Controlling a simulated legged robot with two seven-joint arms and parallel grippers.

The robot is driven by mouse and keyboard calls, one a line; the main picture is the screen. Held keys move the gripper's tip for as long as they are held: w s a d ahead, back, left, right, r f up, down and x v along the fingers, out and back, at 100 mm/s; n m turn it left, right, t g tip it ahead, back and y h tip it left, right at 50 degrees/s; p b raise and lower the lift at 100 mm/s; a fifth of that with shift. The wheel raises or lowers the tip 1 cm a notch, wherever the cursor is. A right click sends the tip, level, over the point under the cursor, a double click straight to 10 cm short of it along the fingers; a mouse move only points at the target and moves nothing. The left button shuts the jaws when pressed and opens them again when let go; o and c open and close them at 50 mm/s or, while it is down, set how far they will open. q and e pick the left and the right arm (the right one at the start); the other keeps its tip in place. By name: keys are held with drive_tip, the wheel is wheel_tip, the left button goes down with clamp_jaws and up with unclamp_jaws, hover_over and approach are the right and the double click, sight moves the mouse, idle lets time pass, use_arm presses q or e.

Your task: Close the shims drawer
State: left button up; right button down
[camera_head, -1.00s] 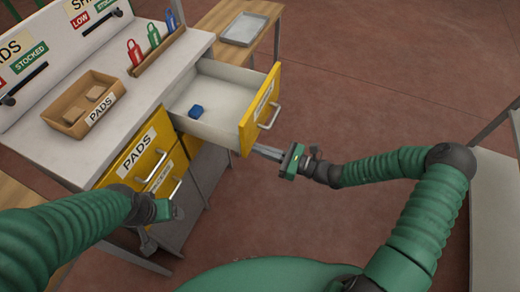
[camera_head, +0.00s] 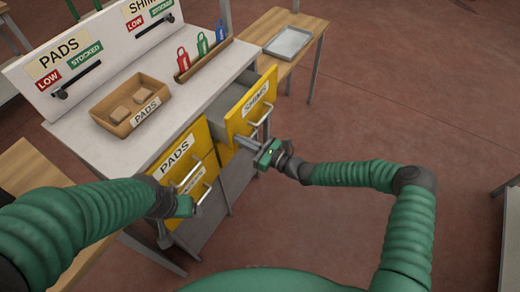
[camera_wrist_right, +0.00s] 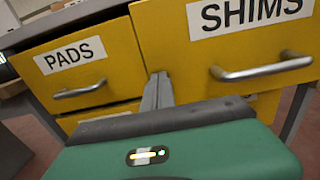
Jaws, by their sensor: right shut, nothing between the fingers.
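The yellow SHIMS drawer (camera_head: 251,104) stands partly open at the right of the workbench, with a grey inside showing behind its front. Its front and silver handle also show large in the right wrist view (camera_wrist_right: 262,68). My right gripper (camera_head: 240,140) is shut and empty, its fingertips at the lower left edge of the SHIMS front, left of the handle. In the right wrist view the fingers (camera_wrist_right: 158,88) point at that edge; I cannot tell if they touch. My left gripper (camera_head: 180,212) is low in front of the PADS drawer (camera_head: 178,152); its fingers are not clear.
The PADS drawer and a lower yellow drawer are shut, left of the SHIMS drawer. A cardboard PADS box (camera_head: 130,104) and red, green and blue tags on a wooden rack (camera_head: 205,62) sit on the bench top. A grey tray (camera_head: 288,42) lies on a side table.

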sight(221, 133)
drive_tip(key=x, duration=0.5)
drive_tip(key=s+x, duration=0.1)
drive_tip(key=x, duration=0.1)
drive_tip(key=shift+w+a+f+b, duration=0.25)
drive_tip(key=shift+a+b, duration=0.15)
drive_tip(key=shift+a, duration=0.15)
drive_tip(key=shift+a+r, duration=0.2)
drive_tip(key=shift+w+d+r, duration=0.1)
drive_tip(key=shift+r, duration=0.1)
drive_tip(key=shift+w+d+f, duration=0.1)
drive_tip(key=shift+w+d, duration=0.15)
drive_tip(key=shift+d, duration=0.1)
use_arm(q)
drive_tip(key=shift+s+a+f, duration=0.25)
drive_tip(key=shift+a+f, duration=0.15)
drive_tip(key=shift+f, duration=0.15)
use_arm(e)
drive_tip(key=shift+s+a, duration=0.15)
drive_tip(key=shift+a, duration=0.15)
